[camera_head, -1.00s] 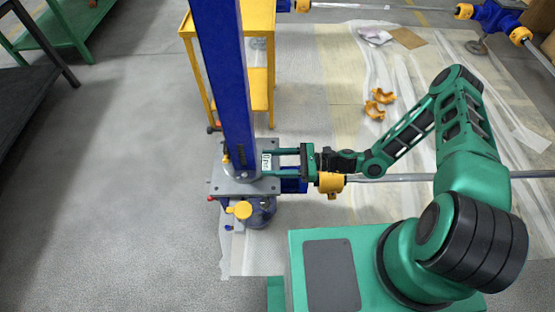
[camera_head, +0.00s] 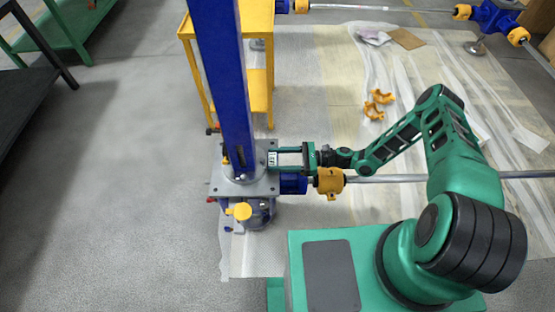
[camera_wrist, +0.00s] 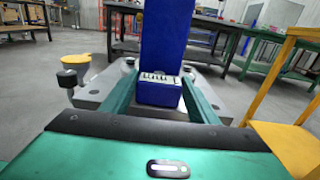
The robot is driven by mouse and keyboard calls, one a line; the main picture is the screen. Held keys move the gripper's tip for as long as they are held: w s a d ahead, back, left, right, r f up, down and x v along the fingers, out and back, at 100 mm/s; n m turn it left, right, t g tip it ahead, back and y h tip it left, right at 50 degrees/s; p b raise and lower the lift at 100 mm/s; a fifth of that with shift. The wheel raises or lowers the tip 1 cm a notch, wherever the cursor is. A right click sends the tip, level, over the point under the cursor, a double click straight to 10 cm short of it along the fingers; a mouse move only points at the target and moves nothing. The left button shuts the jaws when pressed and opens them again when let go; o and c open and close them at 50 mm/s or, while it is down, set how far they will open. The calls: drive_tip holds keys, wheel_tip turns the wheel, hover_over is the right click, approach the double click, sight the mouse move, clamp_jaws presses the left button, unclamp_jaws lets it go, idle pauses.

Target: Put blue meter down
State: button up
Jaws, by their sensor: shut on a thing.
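The blue meter (camera_wrist: 158,92) is a small blue box with a white counter strip on top. It sits between the two green fingers of my gripper (camera_wrist: 157,85) in the wrist view, which are shut on its sides. In the head view its white digit face (camera_head: 273,158) shows at the fingertips of my gripper (camera_head: 275,157). The meter is over the right part of the grey jack plate (camera_head: 258,188), close beside the tall blue column (camera_head: 222,75). I cannot tell whether its underside touches the plate.
A blue motor (camera_head: 292,184) and yellow coupling (camera_head: 329,182) on a steel shaft (camera_head: 400,178) lie right. A yellow stand (camera_head: 262,55) is behind. Orange brackets (camera_head: 375,105) lie on plastic sheeting.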

drive_tip(key=o, duration=1.3)
drive_tip(key=shift+f, duration=0.1)
drive_tip(key=d, duration=1.2)
drive_tip(key=shift+s, duration=0.2)
drive_tip(key=s+d+r+n+g+h, duration=0.25)
drive_tip(key=d+r+n+h, duration=0.35)
drive_tip(key=d+r, duration=0.55)
drive_tip(key=s+d+r+n+g+h, duration=0.1)
drive_tip(key=s+d+r+n+h, duration=0.25)
drive_tip(key=d+r+h, duration=0.8)
drive_tip(key=s+r+t, duration=0.1)
drive_tip(key=s+r, duration=0.6)
drive_tip(key=s+d+r+n+t, duration=0.1)
drive_tip(key=s+r, duration=0.6)
drive_tip(key=s+d+r+n+t, duration=0.1)
drive_tip(key=s+r, duration=0.6)
drive_tip(key=s, duration=0.1)
drive_tip(key=shift+s+d+r+n, duration=0.1)
drive_tip(key=shift+d+r+n, duration=0.15)
